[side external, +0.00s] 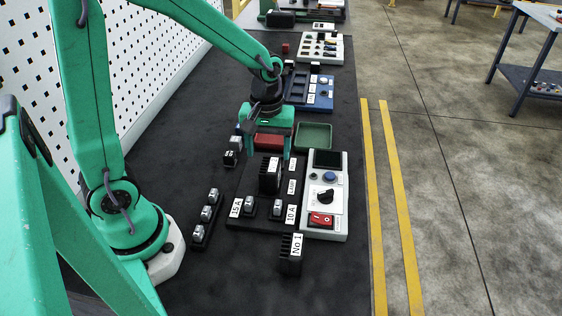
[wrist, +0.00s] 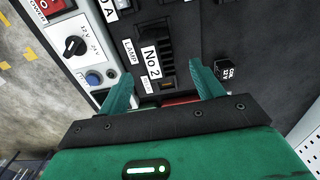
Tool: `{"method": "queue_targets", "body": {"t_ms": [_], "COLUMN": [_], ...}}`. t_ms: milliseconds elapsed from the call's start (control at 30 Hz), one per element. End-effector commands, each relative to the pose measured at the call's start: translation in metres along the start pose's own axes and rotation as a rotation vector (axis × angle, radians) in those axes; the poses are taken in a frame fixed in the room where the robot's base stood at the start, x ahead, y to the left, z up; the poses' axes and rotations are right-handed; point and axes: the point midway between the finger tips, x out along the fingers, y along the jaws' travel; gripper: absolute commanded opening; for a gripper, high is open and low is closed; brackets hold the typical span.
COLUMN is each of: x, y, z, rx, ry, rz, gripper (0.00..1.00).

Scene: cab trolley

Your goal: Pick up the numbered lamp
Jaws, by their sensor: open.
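A black finned lamp marked No 2 (wrist: 150,62) stands on the dark board (side external: 250,222), beside a LAMP label. In the side view this lamp (side external: 269,180) shows its white label on top. A second black finned lamp marked No 1 (side external: 290,262) stands apart on the dark mat, nearer the side camera. My gripper (side external: 268,157) is open above the far part of the board, close to the No 2 lamp. In the wrist view, the fingers of my gripper (wrist: 161,78) are spread, with the No 2 lamp beyond and between them. No contact is visible.
A white control box (side external: 338,216) with a black knob and red switch borders the board on the right. Small silver-topped blocks (side external: 207,213) stand left. Free mat lies around the No 1 lamp.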

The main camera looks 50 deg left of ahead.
Motion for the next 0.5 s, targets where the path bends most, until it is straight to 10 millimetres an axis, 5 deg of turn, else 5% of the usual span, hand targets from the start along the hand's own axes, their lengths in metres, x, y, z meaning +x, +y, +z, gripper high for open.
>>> {"method": "queue_targets", "body": {"t_ms": [500], "x": [0.024], "y": [0.0], "z": [0.0], "rx": [-0.003], "ry": [-0.004], "rz": [-0.004], "gripper": [0.66]}}
